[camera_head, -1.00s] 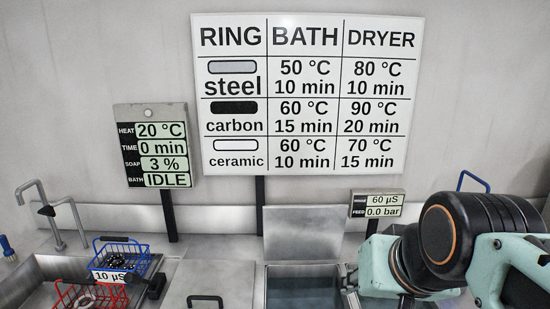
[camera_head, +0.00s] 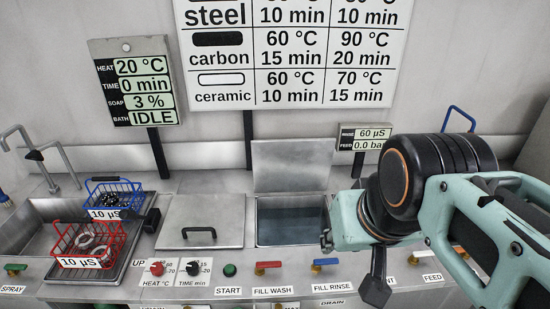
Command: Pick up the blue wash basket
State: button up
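The blue wash basket (camera_head: 126,186) is a wire basket with a raised handle, at the back of the sink area on the left. It holds dark rings and carries a white label reading 10 µS. A red wire basket (camera_head: 66,240) stands in front of it, holding pale rings, with a similar label. My gripper (camera_head: 376,284) is at the right, far from the blue basket, with a dark finger part pointing down beneath my arm. My arm hides much of it, so its opening does not show.
A closed lid with a handle (camera_head: 200,233) lies right of the baskets. Beside it is an open water-filled bath (camera_head: 290,221) with its lid raised (camera_head: 292,165). Knobs and valves line the front. A faucet (camera_head: 62,165) rises behind the sink. Another blue handle (camera_head: 459,118) shows behind my arm.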

aim_at(104, 215)
jog(key=j+u, duration=0.15)
jog(key=u, duration=1.35)
